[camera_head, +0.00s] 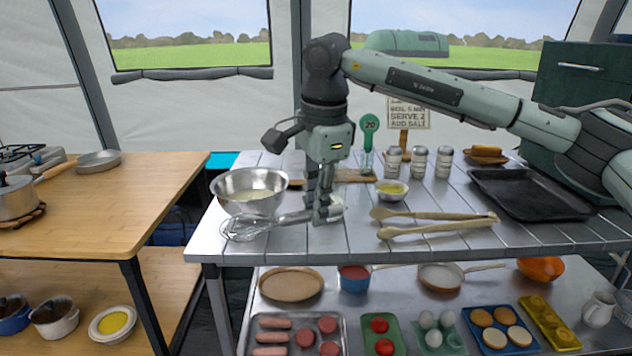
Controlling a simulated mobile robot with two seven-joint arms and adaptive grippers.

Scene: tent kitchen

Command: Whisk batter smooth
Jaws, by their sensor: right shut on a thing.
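A metal mixing bowl (262,207) stands near the left end of the slatted metal table, with pale batter (250,194) inside. A wire whisk (247,229) lies low in front of the bowl, its wire head to the left and its handle to the right. My right gripper (321,212) reaches down from above, right of the bowl, and is shut on the whisk handle. The fingers hide part of the handle. I cannot tell if the whisk touches the table. My left gripper is not in view.
Wooden tongs (435,229) lie to the right of my gripper. Behind are a small bowl of yellow liquid (391,195), several shakers (418,163) and a sign (408,115). A dark baking tray (530,200) lies at the right. A wooden table (110,200) stands left across a gap.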

